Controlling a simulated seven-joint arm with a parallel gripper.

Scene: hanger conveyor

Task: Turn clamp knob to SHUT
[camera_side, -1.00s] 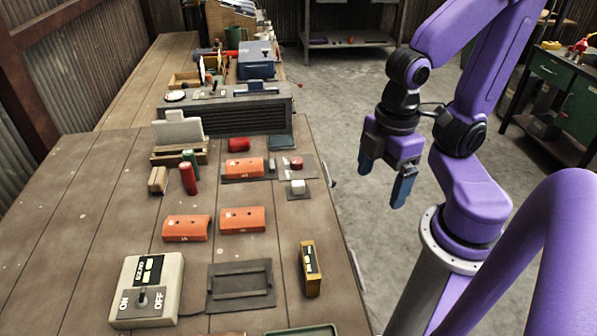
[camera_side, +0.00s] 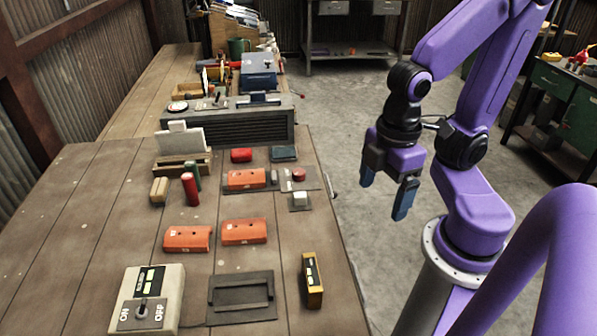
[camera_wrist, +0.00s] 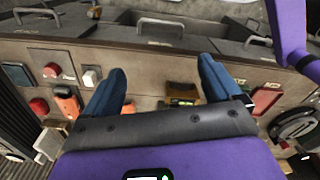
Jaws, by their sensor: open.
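No knob marked SHUT can be made out in either view. The one knob I can see is a small dark one (camera_side: 142,309) on a pale control box (camera_side: 174,291) at the near left of the bench, with ON to its left and OFF to its right. My gripper (camera_side: 387,187) is open and empty. It hangs over the floor to the right of the bench, well apart from the box. In the wrist view its two blue fingers (camera_wrist: 162,75) are spread, with nothing between them.
A long dark ribbed unit (camera_side: 245,124) stands behind. Bare wood lies between them.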

